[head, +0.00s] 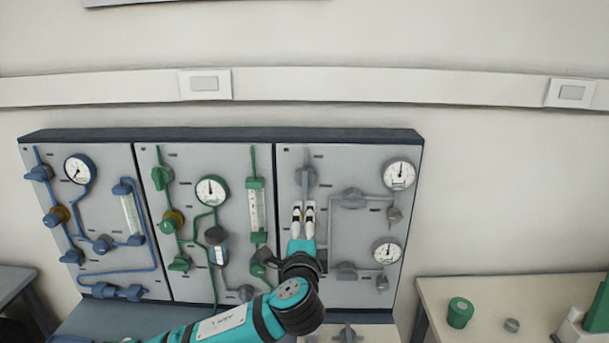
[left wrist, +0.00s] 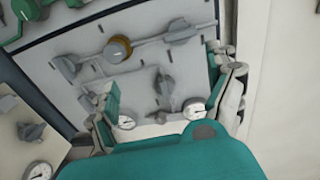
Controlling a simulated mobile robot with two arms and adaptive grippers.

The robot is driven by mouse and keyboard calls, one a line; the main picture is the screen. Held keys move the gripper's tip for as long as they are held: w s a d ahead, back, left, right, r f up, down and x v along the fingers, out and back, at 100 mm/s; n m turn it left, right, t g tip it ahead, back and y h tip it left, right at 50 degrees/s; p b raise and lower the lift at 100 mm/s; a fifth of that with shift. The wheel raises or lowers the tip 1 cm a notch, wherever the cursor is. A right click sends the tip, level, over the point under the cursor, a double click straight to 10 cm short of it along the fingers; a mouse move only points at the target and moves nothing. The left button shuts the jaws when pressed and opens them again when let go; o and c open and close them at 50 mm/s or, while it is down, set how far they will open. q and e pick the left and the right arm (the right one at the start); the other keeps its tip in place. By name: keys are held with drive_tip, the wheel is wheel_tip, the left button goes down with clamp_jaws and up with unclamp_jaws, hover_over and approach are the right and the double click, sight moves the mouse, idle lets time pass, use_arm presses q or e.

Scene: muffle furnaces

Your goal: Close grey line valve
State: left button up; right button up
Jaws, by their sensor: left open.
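The grey line panel (head: 370,240) is the right section of a three-part wall board. I cannot tell which is the one named. My left gripper (head: 303,219) is in front of this panel's left part, below the top valve, and hides part of the pipe. In the left wrist view its fingers are apart and empty, with grey valves (left wrist: 182,31) beyond them. My right gripper is not in view.
The blue line section (head: 110,200) and green line section (head: 190,160) lie left of the grey one. Round gauges (head: 399,175) sit at the grey panel's right. A side table (head: 480,300) with a green container (head: 460,312) stands at the right.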

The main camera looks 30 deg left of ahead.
sight(305, 183)
use_arm(q)
drive_tip(key=shift+y, duration=0.4)
drive_tip(key=r+p+x, duration=0.1)
drive_tip(key=p+x, duration=0.1)
drive_tip(key=x, duration=0.3)
drive_tip(key=r+p+x, duration=0.1)
drive_tip(key=p+x, duration=0.1)
drive_tip(key=x, duration=0.4)
drive_tip(key=r+p+x, duration=0.1)
drive_tip(key=p+x, duration=0.1)
drive_tip(key=x, duration=0.3)
drive_tip(key=shift+w+a+r, duration=0.25)
drive_tip(key=shift+w+r, duration=0.1)
drive_tip(key=shift+w, duration=0.05)
drive_tip(key=c, duration=1.2)
